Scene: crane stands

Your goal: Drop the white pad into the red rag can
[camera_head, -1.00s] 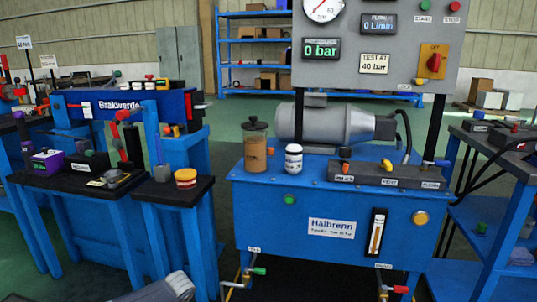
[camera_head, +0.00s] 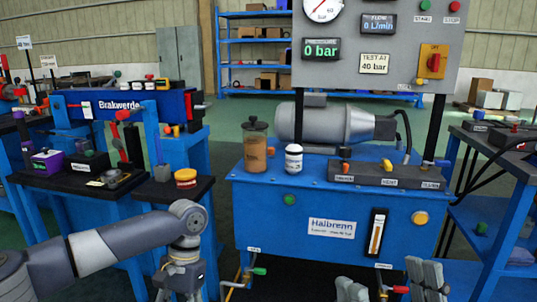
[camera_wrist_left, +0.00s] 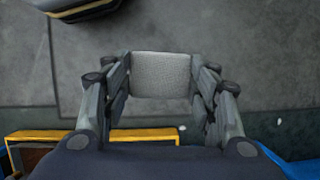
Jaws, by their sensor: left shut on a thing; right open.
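The white pad (camera_wrist_left: 161,75) shows in the left wrist view as a pale grey-white, roughly square piece. My left gripper (camera_wrist_left: 162,88) is shut on it, with a finger pressed against each side, above a grey floor. In the head view my left arm comes in at the lower left and its wrist points down; the left fingertips and the pad are out of that picture. My right gripper (camera_head: 388,286) is at the bottom edge of the head view, its fingers wide apart and empty. I cannot make out a red rag can in either view.
A blue Halbrenn test stand (camera_head: 265,210) fills the middle. The left wrist view shows a yellow-edged dark object (camera_wrist_left: 80,8) and a yellow-edged frame (camera_wrist_left: 150,136).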

